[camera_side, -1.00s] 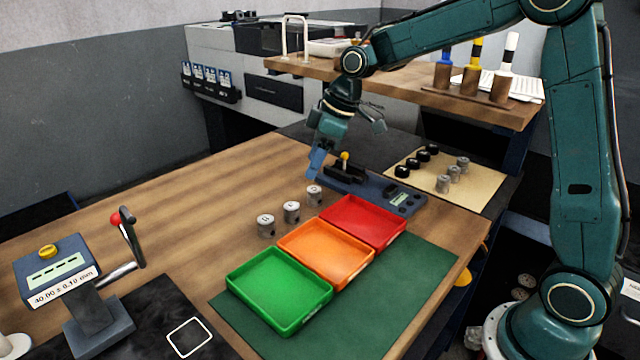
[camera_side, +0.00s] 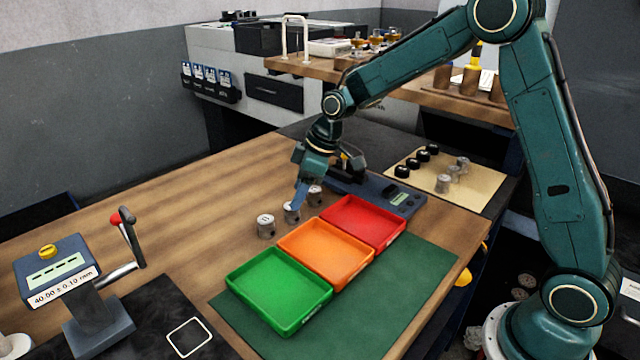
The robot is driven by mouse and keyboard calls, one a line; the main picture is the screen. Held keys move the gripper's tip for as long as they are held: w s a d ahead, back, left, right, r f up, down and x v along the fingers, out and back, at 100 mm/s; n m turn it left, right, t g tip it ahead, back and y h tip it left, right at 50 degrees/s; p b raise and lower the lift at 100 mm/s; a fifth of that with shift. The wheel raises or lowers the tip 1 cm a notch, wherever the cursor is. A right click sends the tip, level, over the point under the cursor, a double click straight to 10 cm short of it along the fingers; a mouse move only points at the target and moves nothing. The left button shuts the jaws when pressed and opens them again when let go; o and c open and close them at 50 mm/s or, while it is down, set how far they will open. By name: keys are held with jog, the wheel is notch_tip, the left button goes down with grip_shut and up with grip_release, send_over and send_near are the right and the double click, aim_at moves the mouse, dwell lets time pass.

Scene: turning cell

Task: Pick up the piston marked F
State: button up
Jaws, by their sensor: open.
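Three grey metal pistons stand upright in a row on the wooden table, behind the trays: a left piston (camera_side: 266,227), a middle piston (camera_side: 291,214) and a right piston (camera_side: 316,196). Their top marks are too small to read, so I cannot tell which is F. My gripper (camera_side: 298,200), with blue fingers, points down at the middle piston and partly hides it and the right one. It is open. I cannot tell whether the fingers reach around the middle piston or are just above it.
Green (camera_side: 279,291), orange (camera_side: 326,252) and red (camera_side: 362,224) trays lie in front of the pistons. A dark blue fixture (camera_side: 400,199) stands behind right. A tan board (camera_side: 470,190) holds black and grey cylinders. A gauge stand (camera_side: 62,272) is at left. Table left of the pistons is clear.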

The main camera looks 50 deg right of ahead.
jog(key=shift+f, duration=0.3)
jog(key=shift+x, duration=2.5)
jog(key=shift+w, duration=0.1)
jog(key=c, duration=1.1)
jog(key=shift+r, duration=0.2)
notch_tip(320, 180, up, 20)
jog(key=shift+f, duration=0.15)
